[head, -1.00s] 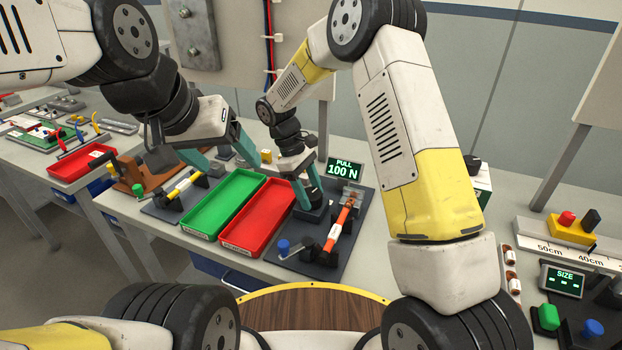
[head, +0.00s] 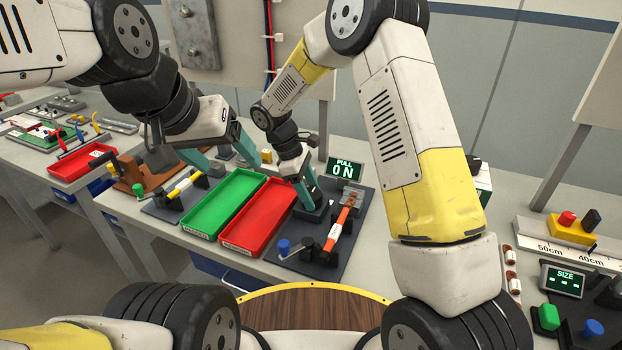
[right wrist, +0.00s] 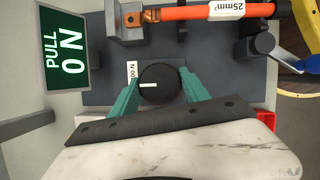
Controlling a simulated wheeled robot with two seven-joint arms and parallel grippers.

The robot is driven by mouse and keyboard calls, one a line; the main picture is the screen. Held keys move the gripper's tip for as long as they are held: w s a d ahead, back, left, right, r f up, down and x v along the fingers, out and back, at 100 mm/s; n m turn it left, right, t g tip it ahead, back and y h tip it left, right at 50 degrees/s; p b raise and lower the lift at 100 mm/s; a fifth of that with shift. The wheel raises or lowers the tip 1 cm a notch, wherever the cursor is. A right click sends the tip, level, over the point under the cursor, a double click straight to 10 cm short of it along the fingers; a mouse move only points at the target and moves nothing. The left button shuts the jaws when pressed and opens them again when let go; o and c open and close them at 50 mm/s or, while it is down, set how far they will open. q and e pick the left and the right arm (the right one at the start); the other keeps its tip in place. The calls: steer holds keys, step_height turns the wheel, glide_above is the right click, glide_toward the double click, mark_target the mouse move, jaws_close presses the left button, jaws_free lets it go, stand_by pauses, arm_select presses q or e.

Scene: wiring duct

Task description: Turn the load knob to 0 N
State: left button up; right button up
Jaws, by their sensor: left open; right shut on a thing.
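The load knob (right wrist: 158,86) is a round black knob with a white pointer line, seen in the right wrist view; the pointer points left, toward a small white label partly reading "00 N". My right gripper (right wrist: 160,88) is shut on the knob, with one teal finger on each side. In the head view my right gripper (head: 310,192) comes down over the knob's place and hides it. The pull display (head: 343,170) reads 0 N, also in the right wrist view (right wrist: 63,52). My left gripper (head: 228,160) is open and empty above the bench at the left.
An orange cable (head: 340,224) lies clamped on the dark pull fixture, beside a blue knob (head: 284,246). A red tray (head: 232,246) and a green tray (head: 200,232) stand to its left. A size display (head: 563,281) is at the far right.

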steer(key=o, duration=1.4)
steer(key=shift+r, duration=0.1)
steer(key=v, duration=0.7)
steer(key=shift+a+r, duration=0.2)
steer(key=shift+r, duration=0.1)
